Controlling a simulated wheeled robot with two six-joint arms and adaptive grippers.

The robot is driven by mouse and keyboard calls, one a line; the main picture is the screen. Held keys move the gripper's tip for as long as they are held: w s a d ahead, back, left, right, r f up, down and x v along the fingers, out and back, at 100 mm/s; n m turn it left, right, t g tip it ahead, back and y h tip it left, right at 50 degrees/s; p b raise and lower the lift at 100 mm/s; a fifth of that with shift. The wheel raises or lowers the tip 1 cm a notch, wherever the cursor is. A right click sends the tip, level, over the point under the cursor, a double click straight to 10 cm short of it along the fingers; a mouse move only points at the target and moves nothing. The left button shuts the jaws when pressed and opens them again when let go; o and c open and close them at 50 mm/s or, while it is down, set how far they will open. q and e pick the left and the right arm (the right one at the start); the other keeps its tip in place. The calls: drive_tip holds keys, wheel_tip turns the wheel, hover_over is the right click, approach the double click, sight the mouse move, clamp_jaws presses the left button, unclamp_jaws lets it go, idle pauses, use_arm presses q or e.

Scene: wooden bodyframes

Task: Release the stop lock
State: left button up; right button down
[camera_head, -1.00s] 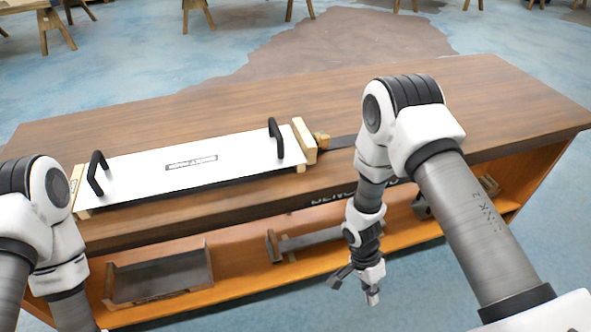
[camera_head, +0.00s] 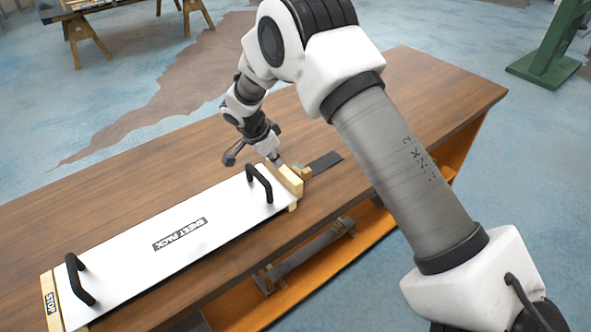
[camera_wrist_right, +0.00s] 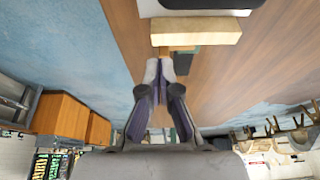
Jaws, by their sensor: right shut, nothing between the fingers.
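The white panel (camera_head: 130,255) marked "SHEET PACK" lies on the wooden bench, with a black handle near each end. A light wooden block labelled STOP (camera_head: 49,303) sits at its left end. Another wooden block (camera_head: 291,182) sits at its right end and also shows in the wrist view (camera_wrist_right: 197,32). A small wood-and-green piece (camera_head: 303,171) is just beyond that block, partly hidden. My right gripper (camera_head: 277,162) is shut and empty, its fingertips close by the right-end block. In the wrist view the fingertips (camera_wrist_right: 160,70) point at the small piece; contact cannot be told. My left gripper is out of view.
A dark strip (camera_head: 326,162) lies on the bench to the right of the block. The bench top (camera_head: 410,95) is clear at the far right. The black handle (camera_head: 259,184) stands close to my right gripper. A shelf below holds a dark bracket (camera_head: 305,255).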

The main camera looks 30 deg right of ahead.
sight(299, 180)
drive_tip(key=p+x, duration=0.4)
drive_tip(key=x, duration=0.6)
drive_tip(key=d+p, duration=0.1)
drive_tip(key=d, duration=0.1)
drive_tip(key=shift+w+d+r+p, duration=0.15)
drive_tip(key=shift+w+d+p, duration=0.1)
drive_tip(key=shift+d+p, duration=0.1)
drive_tip(key=shift+s+d, duration=0.15)
drive_tip(key=shift+d, duration=0.5)
drive_tip(key=shift+a, duration=0.1)
drive_tip(key=shift+f, duration=0.2)
